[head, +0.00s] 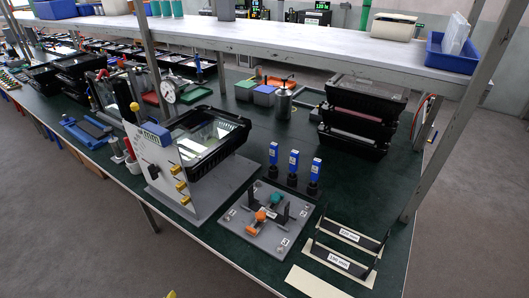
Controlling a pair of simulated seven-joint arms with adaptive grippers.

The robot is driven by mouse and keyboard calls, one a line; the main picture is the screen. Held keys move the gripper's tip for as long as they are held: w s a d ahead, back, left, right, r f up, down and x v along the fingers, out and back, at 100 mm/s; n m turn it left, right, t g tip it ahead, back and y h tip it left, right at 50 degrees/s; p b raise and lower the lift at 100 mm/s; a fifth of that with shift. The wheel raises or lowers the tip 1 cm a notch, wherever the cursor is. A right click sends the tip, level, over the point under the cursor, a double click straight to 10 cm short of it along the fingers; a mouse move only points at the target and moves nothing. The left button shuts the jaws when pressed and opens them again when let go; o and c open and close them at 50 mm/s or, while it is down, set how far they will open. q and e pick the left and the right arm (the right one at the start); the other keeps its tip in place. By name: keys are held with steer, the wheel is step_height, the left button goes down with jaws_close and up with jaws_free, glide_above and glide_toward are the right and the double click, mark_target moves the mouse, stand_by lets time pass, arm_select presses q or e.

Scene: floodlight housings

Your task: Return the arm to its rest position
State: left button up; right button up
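Neither of my grippers can be made out in the head view. A black floodlight housing (232,157) with a clear glass front sits tilted at the grey test stand (160,170), whose upright panel has brass-coloured fittings on its right edge. More black housings (350,133) are stacked at the right rear of the green bench. A grey fixture plate (250,233) with an orange knob and a teal knob lies near the front edge. I cannot tell whether anything is held.
Three blue-topped tools (293,162) stand behind the plate. Labelled black brackets (340,262) lie at the front right corner. A white shelf (270,40) on metal posts spans above the bench. A dial gauge (168,92) and blue clamp (88,130) are at left.

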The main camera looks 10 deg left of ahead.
arm_select(q)
steer(key=s+d+f+g+h, duration=0.1)
steer(key=s+d+f, duration=0.15)
steer(key=f, duration=1.15)
steer(key=s+d+f+g+h, duration=0.1)
steer(key=s+d+f+h, duration=0.15)
steer(key=f, duration=1.05)
steer(key=s+f+n+g, duration=0.3)
steer(key=s+f, duration=1.5)
steer(key=s, duration=0.2)
steer(key=shift+s+a+f, duration=0.25)
steer(key=shift+s+a, duration=0.05)
steer(key=shift+s, duration=0.05)
steer(key=shift+h, duration=0.25)
